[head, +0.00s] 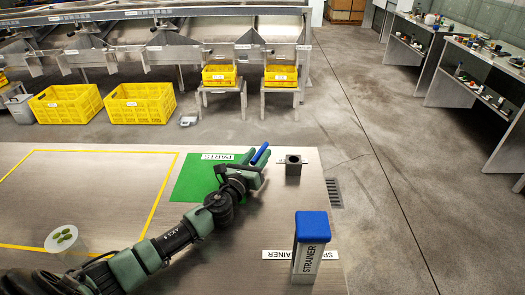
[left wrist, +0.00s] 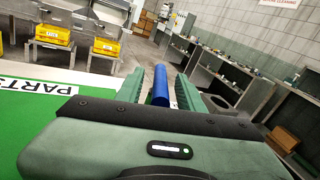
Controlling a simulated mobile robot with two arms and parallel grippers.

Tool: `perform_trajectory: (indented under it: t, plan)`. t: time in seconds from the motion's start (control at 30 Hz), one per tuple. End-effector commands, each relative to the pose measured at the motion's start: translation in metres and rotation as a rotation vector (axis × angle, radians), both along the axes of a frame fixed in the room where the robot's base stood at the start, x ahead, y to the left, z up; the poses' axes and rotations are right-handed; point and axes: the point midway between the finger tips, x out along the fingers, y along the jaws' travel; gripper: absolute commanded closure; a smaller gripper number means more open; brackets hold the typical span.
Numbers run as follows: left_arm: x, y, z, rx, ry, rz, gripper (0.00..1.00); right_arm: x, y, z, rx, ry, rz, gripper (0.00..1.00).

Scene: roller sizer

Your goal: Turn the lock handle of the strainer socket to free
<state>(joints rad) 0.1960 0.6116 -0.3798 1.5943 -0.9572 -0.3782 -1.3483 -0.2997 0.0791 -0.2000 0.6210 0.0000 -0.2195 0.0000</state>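The strainer socket (head: 293,166) is a small grey block with a dark round opening, near the far edge of the table. A blue handle (head: 261,154) shows just left of it; how it joins the socket is hidden. My left gripper (head: 257,157) is at the handle. In the left wrist view the blue handle (left wrist: 160,88) stands between my two green fingers, with gaps beside it, so the gripper looks open around it. The grey socket (left wrist: 222,88) is to the right there, partly behind a finger. My right gripper is not in view.
A blue-topped box marked STRAINER (head: 311,240) stands at the table's right edge, by a white label (head: 275,254). The yellow-outlined area is largely bare.

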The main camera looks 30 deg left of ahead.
Motion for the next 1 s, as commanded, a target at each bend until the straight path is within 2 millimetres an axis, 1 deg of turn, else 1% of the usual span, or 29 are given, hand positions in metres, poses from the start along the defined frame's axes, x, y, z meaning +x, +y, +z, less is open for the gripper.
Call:
perform_trajectory:
  t: [0.03,0.1,0.23,0.33,0.57,0.67,0.7,0.73,1.0]
  plan:
    - [0.009,0.0,0.001,-0.001,-0.001,0.0,0.62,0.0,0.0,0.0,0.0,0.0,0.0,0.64]
    - [0.018,0.001,0.0,0.0,-0.001,0.0,0.62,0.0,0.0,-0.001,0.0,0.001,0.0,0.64]
    - [0.03,0.001,0.0,0.001,0.0,-0.001,0.62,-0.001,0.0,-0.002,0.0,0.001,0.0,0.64]
    - [0.033,0.001,0.0,0.001,0.0,-0.002,0.62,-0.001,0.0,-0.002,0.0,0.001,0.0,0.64]
    - [0.034,0.001,0.0,0.001,0.001,-0.002,0.62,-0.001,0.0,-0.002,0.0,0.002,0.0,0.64]
    - [0.033,0.001,0.0,0.001,0.001,-0.002,0.87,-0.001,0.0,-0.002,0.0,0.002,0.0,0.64]
    - [0.033,0.001,0.0,0.001,0.001,-0.002,0.98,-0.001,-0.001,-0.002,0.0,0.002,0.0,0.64]
    - [0.033,0.001,0.0,0.001,0.001,-0.002,1.0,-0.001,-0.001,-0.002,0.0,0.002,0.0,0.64]
    - [0.033,0.0,0.0,-0.001,0.0,-0.003,1.0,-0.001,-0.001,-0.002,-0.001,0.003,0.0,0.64]
